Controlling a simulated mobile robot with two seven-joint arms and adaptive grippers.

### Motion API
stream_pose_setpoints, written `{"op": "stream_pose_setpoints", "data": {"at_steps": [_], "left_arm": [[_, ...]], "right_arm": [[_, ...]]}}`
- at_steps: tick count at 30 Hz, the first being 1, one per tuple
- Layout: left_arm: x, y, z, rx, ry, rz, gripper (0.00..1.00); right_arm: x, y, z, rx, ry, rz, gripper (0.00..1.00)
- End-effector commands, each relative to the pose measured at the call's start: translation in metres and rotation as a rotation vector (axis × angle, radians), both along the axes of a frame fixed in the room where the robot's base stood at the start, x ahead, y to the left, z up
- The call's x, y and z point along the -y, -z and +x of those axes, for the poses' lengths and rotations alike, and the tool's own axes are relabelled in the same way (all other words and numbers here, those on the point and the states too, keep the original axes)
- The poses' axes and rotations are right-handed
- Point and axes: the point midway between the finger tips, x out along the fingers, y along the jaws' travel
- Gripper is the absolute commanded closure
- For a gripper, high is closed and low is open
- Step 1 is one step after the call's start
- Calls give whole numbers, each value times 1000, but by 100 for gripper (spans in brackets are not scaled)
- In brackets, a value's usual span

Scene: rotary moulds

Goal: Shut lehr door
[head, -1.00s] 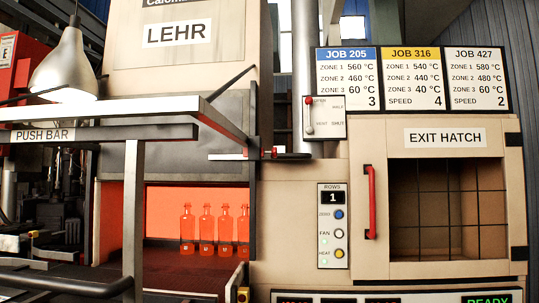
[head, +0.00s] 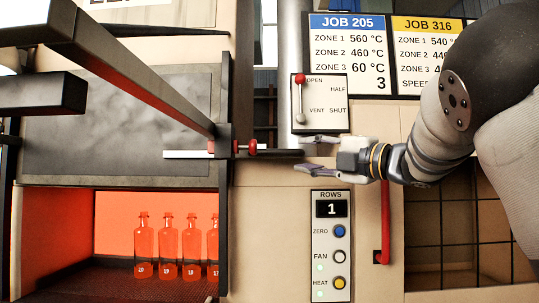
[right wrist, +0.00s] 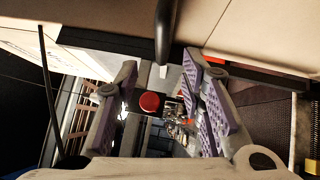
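The lehr door (head: 110,140) is a dark grey panel above the lehr opening in the head view. Below it the orange-lit opening shows, with several bottles (head: 168,247) inside. A dark horizontal bar (head: 285,153) with red collars sticks out at the door's right edge. My right gripper (head: 308,154) points left, fingers apart, close to this bar's right end; I cannot tell whether they touch. In the right wrist view the purple-padded fingers (right wrist: 160,104) are spread, with a round red end (right wrist: 149,102) seen between them. My left gripper is out of view.
A lever plate (head: 320,104) with a red-knobbed lever at OPEN is just above the gripper. A button panel (head: 330,246) is below. The red hatch handle (head: 385,222) is right, partly behind my arm. A dark push-bar beam (head: 140,75) crosses the upper left.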

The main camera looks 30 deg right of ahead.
Motion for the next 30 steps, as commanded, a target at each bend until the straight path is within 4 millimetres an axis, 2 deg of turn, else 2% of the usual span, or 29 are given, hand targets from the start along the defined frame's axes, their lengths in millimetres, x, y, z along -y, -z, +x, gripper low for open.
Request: {"op": "stream_pose_setpoints", "data": {"at_steps": [1,6,12,16,23,28,30], "left_arm": [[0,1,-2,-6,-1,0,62],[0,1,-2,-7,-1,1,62],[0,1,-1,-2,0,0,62],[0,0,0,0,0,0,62],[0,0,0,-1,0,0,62],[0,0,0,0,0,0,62],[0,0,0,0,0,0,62]], "right_arm": [[-4,2,14,-5,-3,-1,64],[-14,-3,57,-6,-2,1,64],[-23,-9,92,-4,-1,4,64],[-25,-11,101,-4,-1,6,64],[-25,-11,102,-4,0,7,64],[-25,-11,102,-4,0,7,100],[-25,-12,102,-3,0,7,100]]}}
